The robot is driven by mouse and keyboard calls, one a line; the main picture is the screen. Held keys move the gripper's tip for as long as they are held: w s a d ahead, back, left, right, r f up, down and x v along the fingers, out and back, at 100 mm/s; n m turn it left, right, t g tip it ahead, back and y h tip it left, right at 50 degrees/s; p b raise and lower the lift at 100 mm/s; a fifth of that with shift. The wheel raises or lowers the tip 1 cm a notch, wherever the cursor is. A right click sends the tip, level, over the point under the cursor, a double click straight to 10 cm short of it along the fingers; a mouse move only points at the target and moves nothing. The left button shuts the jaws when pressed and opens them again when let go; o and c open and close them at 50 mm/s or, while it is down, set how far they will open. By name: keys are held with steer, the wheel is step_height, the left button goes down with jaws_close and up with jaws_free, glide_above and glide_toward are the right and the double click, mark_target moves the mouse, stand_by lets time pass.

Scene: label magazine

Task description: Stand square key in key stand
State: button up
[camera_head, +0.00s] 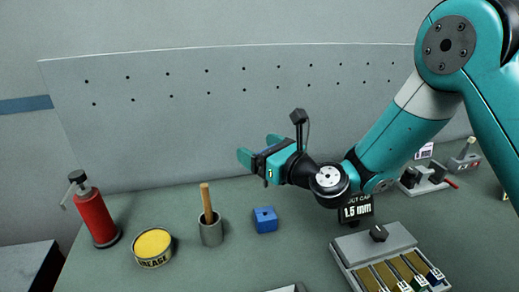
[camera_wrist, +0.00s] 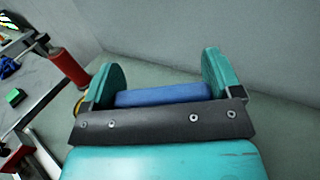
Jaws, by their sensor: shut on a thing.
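My gripper (camera_head: 262,158) is raised above the table, its teal fingers pointing left. It is shut on a blue piece, which I take to be the square key (camera_head: 267,152). In the wrist view the square key (camera_wrist: 162,94) shows as a blue bar spanning the fingers (camera_wrist: 160,80); the rest of it is hidden. A small blue block with a dark hole in its top, seemingly the key stand (camera_head: 265,224), stands on the table below the gripper, apart from it.
A mortar with a wooden pestle (camera_head: 210,232), a yellow-topped tin (camera_head: 152,247) and a red bottle (camera_head: 95,215) stand left of the block. A grey magazine (camera_head: 346,248) with several coloured-ended slots and a dark sign (camera_head: 356,208) are right. A perforated panel (camera_head: 230,85) stands behind.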

step_height(320, 180, down, 8)
steer(key=b, duration=0.6)
steer(key=shift+r, duration=0.15)
steer(key=shift+f+b, duration=1.6)
steer(key=shift+f, duration=0.8)
stand_by(1.6)
steer(key=o, duration=0.8)
steer(key=shift+r, duration=0.15)
step_height(320, 180, up, 20)
steer(key=p, duration=0.7)
steer(key=shift+p, duration=0.35)
